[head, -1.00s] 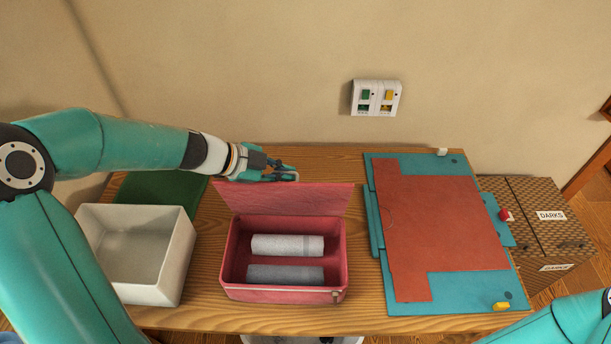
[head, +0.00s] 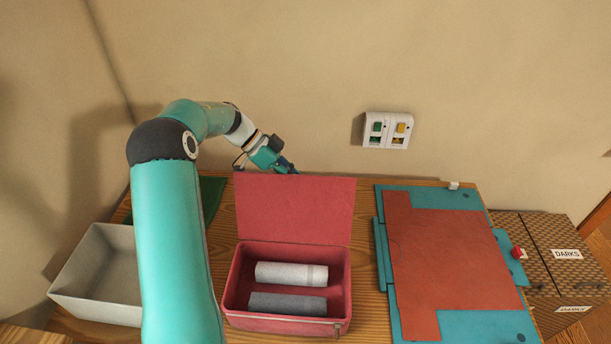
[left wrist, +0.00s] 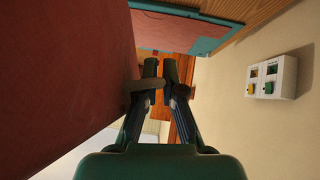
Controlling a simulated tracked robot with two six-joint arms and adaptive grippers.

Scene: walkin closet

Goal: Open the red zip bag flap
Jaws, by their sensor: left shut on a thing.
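The red zip bag (head: 285,324) stands on the wooden table with its top open, and a zip pull hangs at its front right corner. Its red flap (head: 295,208) stands up from the rear edge with its inner face showing. A light grey roll (head: 291,273) and a darker grey roll (head: 288,302) lie inside. My left gripper (head: 292,171) is at the flap's top edge, partly hidden behind it. In the left wrist view its fingers (left wrist: 160,85) are shut on a small grey-brown tab (left wrist: 150,84) beside the flap (left wrist: 65,75). My right gripper is out of view.
A white bin (head: 95,290) is at the left, partly behind my left arm. A teal folding board with a red-brown sheet (head: 445,260) lies to the right. Woven boxes marked DARKS (head: 530,235) stand beyond. The wall with a switch panel (head: 388,130) is close behind.

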